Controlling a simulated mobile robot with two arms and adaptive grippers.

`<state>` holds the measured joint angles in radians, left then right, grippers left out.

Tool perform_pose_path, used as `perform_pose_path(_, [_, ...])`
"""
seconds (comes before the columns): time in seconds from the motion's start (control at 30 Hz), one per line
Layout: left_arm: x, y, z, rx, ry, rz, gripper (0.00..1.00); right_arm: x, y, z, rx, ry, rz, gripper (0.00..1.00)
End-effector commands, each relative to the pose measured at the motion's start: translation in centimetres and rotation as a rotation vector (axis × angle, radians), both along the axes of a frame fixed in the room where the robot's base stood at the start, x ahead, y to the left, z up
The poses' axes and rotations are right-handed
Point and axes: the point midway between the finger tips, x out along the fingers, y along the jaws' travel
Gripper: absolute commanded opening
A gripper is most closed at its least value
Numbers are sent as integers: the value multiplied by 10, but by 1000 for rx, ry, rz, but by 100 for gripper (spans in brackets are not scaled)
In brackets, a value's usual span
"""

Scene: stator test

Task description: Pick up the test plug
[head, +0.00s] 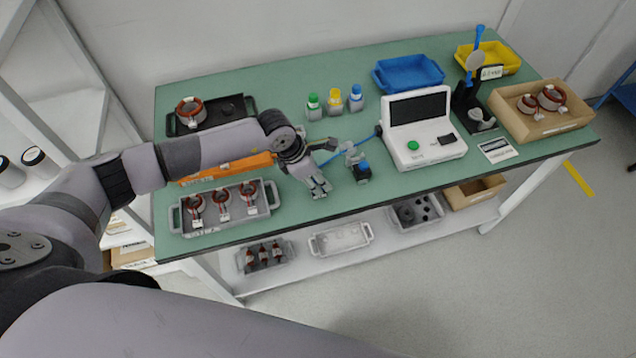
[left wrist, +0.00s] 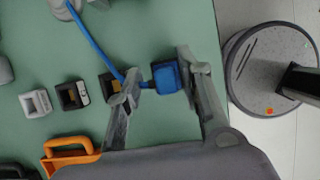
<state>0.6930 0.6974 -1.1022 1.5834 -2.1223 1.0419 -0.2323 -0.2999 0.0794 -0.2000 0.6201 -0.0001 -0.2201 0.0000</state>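The test plug is a small blue block on a blue cable. In the left wrist view the plug (left wrist: 166,77) lies between the fingertips of my left gripper (left wrist: 160,88). The gripper is open, with a finger on each side of the plug. The right-hand finger is very near it and a gap shows at the left-hand finger; I cannot tell whether either touches. In the head view the plug (head: 362,168) is near the front edge of the green table. The left-hand finger hides part of the cable. My right gripper is not in view.
The cable runs to the white tester (head: 420,128). Small socket blocks (left wrist: 72,95) stand beside the left-hand finger. An orange handle (left wrist: 72,150) is near my gripper. A tray of stators (head: 270,208) stands at the left; bottles (head: 334,101) stand behind. The front table edge is close.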

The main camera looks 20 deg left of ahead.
Motion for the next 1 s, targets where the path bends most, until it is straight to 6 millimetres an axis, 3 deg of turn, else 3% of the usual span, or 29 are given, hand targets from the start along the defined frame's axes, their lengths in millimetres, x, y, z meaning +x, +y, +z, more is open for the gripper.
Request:
perform_pose_path(0.4, [0,0,0,0,0,0,4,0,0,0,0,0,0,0])
perform_pose_path(0.77, [1,0,5,-1,-2,-1,3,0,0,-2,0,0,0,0])
perform_pose_path(1.0, [2,0,39,-1,-7,-1,3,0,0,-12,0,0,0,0])
